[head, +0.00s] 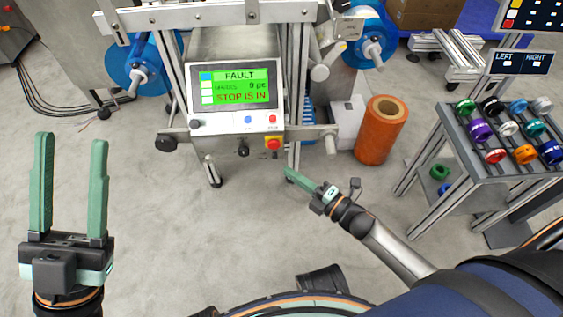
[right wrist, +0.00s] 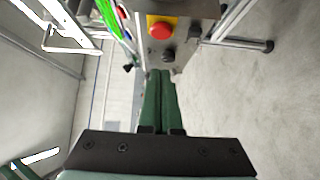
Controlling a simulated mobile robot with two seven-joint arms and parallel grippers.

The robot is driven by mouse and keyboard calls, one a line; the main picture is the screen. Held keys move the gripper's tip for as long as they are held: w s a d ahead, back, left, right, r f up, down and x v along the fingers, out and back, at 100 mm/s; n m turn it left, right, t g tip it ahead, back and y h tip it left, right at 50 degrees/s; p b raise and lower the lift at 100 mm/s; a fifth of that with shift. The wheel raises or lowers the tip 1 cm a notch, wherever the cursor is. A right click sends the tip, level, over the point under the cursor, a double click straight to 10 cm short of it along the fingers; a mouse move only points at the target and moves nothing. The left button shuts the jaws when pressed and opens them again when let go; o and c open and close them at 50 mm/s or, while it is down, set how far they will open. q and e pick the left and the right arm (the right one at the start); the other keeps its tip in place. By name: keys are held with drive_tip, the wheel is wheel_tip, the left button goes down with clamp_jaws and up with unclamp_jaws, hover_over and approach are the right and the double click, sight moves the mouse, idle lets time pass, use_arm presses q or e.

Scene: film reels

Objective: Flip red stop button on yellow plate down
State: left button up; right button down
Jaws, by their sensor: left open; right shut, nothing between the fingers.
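The red stop button (head: 273,142) sits on a small yellow plate (head: 275,150) at the lower right of the machine's control panel. In the right wrist view the round red button (right wrist: 159,31) stands out from its yellow plate (right wrist: 153,19), beyond my fingertips. My right gripper (head: 289,172) is shut and empty, a little below and right of the button in the head view, apart from it. It also shows in the right wrist view (right wrist: 160,75), pointing towards the panel. My left gripper (head: 70,140) is open and empty at the left, well away from the panel.
The machine's screen (head: 240,86) reads FAULT and STOP IS IN. A black knob (head: 243,151) is left of the button, and a horizontal bar (head: 310,133) extends to its right. An orange roll (head: 381,130) stands on the floor. A rack (head: 500,140) of coloured reels is at the right.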

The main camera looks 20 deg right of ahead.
use_arm(q)
drive_tip(key=shift+a+r+p, duration=0.1)
drive_tip(key=shift+r+p, duration=0.35)
drive_tip(key=shift+r, duration=0.4)
use_arm(e)
drive_tip(key=v, duration=0.5)
drive_tip(key=shift+s+d, duration=0.15)
drive_tip(key=shift+s, duration=0.2)
